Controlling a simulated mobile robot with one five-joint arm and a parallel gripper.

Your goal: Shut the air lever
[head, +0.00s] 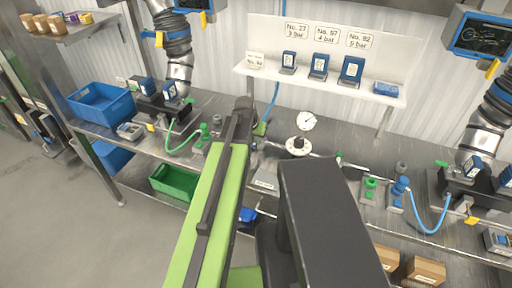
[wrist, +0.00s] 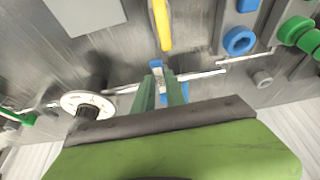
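A yellow lever handle (wrist: 161,24) shows at the top of the wrist view. It points away from the wall, roughly across the thin metal pipe (wrist: 204,74), which runs left and right. A small blue and white fitting (wrist: 156,66) sits on the pipe, just below the handle in that picture. My gripper (wrist: 160,84) has its two green fingers at this fitting, with a narrow gap between them and the blue part showing in the gap. The yellow handle lies beyond the fingertips. In the head view my own arm hides the fingers and the handle.
A white round knob (head: 298,146) and a dial gauge (head: 307,121) stand close right of my gripper in the head view. Green valve fittings (head: 204,132) stand left. Blue (head: 398,187) and green fittings (head: 370,184) stand right. A shelf (head: 330,84) hangs above.

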